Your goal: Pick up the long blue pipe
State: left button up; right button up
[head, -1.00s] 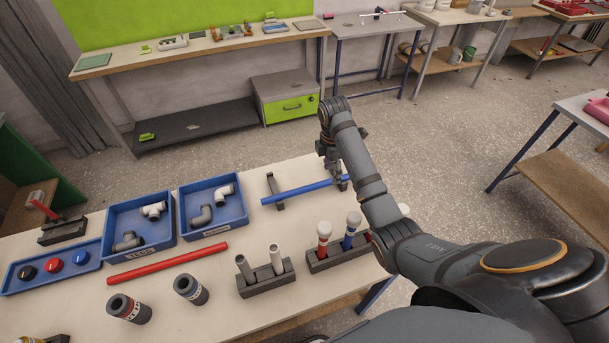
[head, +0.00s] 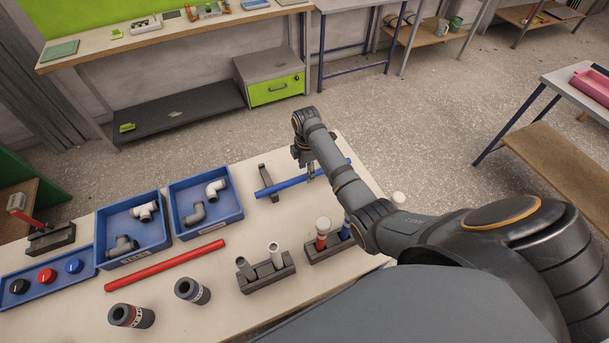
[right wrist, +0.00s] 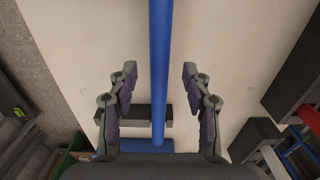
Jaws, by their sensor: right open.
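The long blue pipe (head: 284,184) lies raised above the table top, across a dark holder (head: 264,176) near its left end. My right gripper (head: 309,167) is over the middle of the pipe. In the right wrist view, the pipe (right wrist: 160,60) runs lengthwise between the two spread fingers (right wrist: 157,85), with a gap on each side. The fingers are open and hold nothing. My arm hides part of the pipe's right half in the head view. My left gripper is not in view.
A red pipe (head: 165,265) lies in front of two blue trays (head: 205,235) with fittings. Dark blocks with upright pieces (head: 266,277) stand nearer me, beside two dark cylinders (head: 192,291). The table's far edge is just beyond the pipe.

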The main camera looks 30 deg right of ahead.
aim_at(305, 177)
notch_tip(305, 177, down, 2)
jog(key=shift+f, duration=0.25)
jog(key=c, duration=1)
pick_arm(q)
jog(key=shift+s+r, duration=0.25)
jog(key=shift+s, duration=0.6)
pick_arm(e)
grip_shut()
